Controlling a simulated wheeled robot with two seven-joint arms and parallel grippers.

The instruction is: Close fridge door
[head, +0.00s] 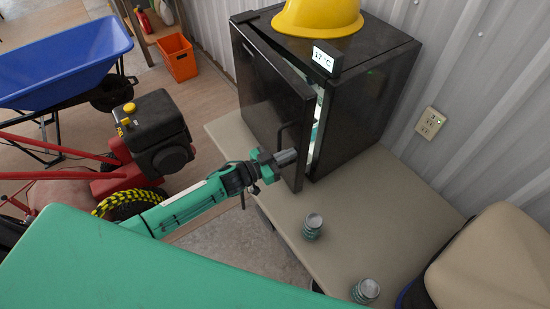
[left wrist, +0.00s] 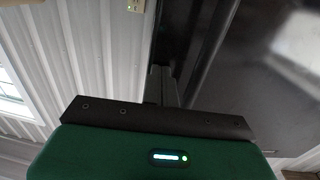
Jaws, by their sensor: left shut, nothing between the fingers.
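A small black fridge (head: 365,100) stands on a beige bench in the head view. Its door (head: 268,105) is slightly ajar, with a lit gap along its right edge. A dark handle (head: 281,135) is near that edge. My left gripper (head: 292,156) is shut and empty at the lower free edge of the door, in front of it; whether it touches cannot be told. In the left wrist view the gripper fingers (left wrist: 160,87) are together beside the dark door panel (left wrist: 275,75). My right gripper is not in view.
A yellow hard hat (head: 318,15) and a temperature display (head: 326,58) are on the fridge top. Two cans, one nearer the fridge (head: 313,226) and one further right (head: 366,291), stand on the bench (head: 375,215). A red machine (head: 130,165) and blue wheelbarrow (head: 65,65) are at left.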

